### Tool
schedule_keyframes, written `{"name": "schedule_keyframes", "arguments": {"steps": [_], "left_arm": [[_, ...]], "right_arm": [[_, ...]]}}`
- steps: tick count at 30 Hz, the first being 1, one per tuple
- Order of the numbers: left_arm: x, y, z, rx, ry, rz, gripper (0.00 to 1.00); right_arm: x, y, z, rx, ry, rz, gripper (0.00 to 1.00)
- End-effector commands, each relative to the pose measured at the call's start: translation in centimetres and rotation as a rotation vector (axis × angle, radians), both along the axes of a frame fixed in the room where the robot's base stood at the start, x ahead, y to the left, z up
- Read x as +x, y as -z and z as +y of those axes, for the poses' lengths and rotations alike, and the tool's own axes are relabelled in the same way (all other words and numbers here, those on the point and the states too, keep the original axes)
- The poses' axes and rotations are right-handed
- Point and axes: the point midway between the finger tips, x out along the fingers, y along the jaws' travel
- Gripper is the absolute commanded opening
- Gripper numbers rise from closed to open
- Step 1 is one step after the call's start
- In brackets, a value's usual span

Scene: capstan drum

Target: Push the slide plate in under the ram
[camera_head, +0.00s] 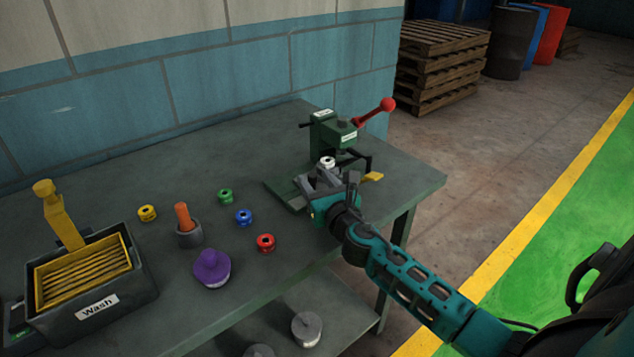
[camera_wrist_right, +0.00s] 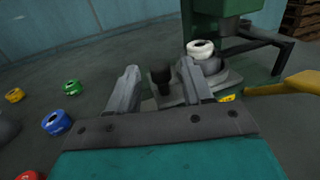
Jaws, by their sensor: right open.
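The green press (camera_head: 335,130) stands near the table's right end, with its ram head over the base and a red-knobbed lever (camera_head: 387,104). The grey slide plate (camera_wrist_right: 177,100) lies in front of the press; in the head view my gripper mostly hides it. It carries a black knob (camera_wrist_right: 161,78) and a round seat with a white ring (camera_wrist_right: 200,48). The ring (camera_head: 327,162) appears in front of the ram, not clearly under it. My right gripper (camera_wrist_right: 160,72) is open, its fingers on either side of the knob; contact cannot be told. My left gripper is out of view.
A yellow-ended bar (camera_head: 373,177) juts out right of the press. Yellow (camera_head: 148,213), green (camera_head: 225,195), blue (camera_head: 243,217) and red (camera_head: 265,242) rings lie left, with a purple-topped pot (camera_head: 211,268) and a wash bin (camera_head: 100,303). The table's front edge is close.

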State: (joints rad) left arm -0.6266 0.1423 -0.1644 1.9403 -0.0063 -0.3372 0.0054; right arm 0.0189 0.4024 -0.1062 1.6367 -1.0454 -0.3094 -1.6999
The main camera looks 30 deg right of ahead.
Motion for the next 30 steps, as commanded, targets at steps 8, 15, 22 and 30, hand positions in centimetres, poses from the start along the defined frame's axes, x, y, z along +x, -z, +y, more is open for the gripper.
{"name": "schedule_keyframes", "arguments": {"steps": [8,15,22,30], "left_arm": [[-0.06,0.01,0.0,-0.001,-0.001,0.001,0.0],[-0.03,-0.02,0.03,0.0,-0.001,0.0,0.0],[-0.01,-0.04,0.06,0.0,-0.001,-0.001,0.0],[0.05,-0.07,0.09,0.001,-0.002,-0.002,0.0]], "right_arm": [[0.0,-0.02,0.02,0.001,0.0,0.0,0.43],[-0.01,-0.02,0.01,0.001,0.0,0.0,0.21],[-0.01,-0.02,0.01,0.001,0.0,0.0,0.0],[-0.02,-0.03,0.01,0.001,0.0,-0.001,0.0]]}}
